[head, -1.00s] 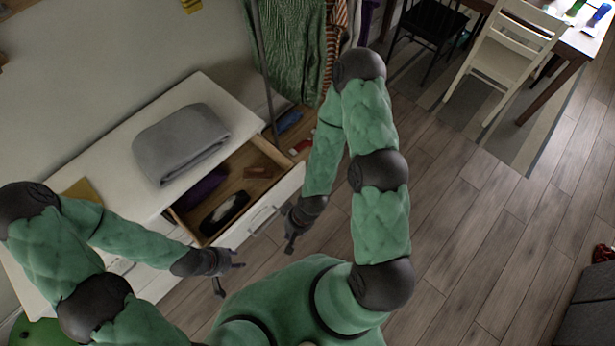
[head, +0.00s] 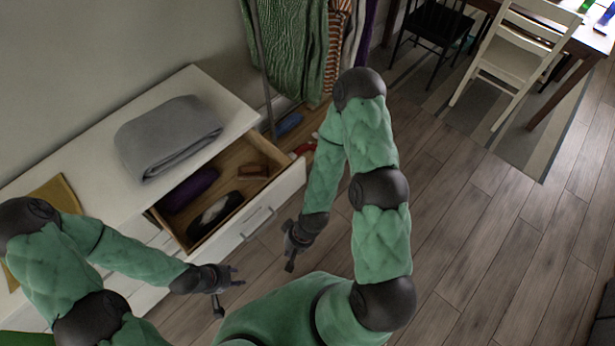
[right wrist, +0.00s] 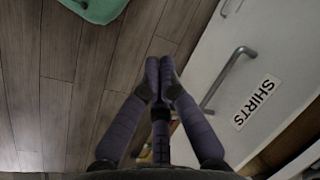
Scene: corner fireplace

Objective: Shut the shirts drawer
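The shirts drawer (head: 283,198) is pulled out from the white dresser. A dark shoe-like item, a purple bundle and a brown block lie inside it. Its white front, "SHIRTS" label and metal bar handle (right wrist: 226,78) show in the right wrist view. My right gripper (head: 290,262) is in front of the drawer, right of the handle, and apart from it. In the right wrist view its fingertips (right wrist: 159,78) are together with nothing held. My left gripper (head: 230,292) is left of and below the drawer front in the head view, empty, its fingers spread.
A folded grey cloth (head: 168,137) lies on the dresser top (head: 214,88). Green clothing (head: 288,45) hangs from a rack behind. Small items lie by the rack's foot. A white chair (head: 508,62) and table stand at the upper right. The wooden floor (head: 440,215) is clear.

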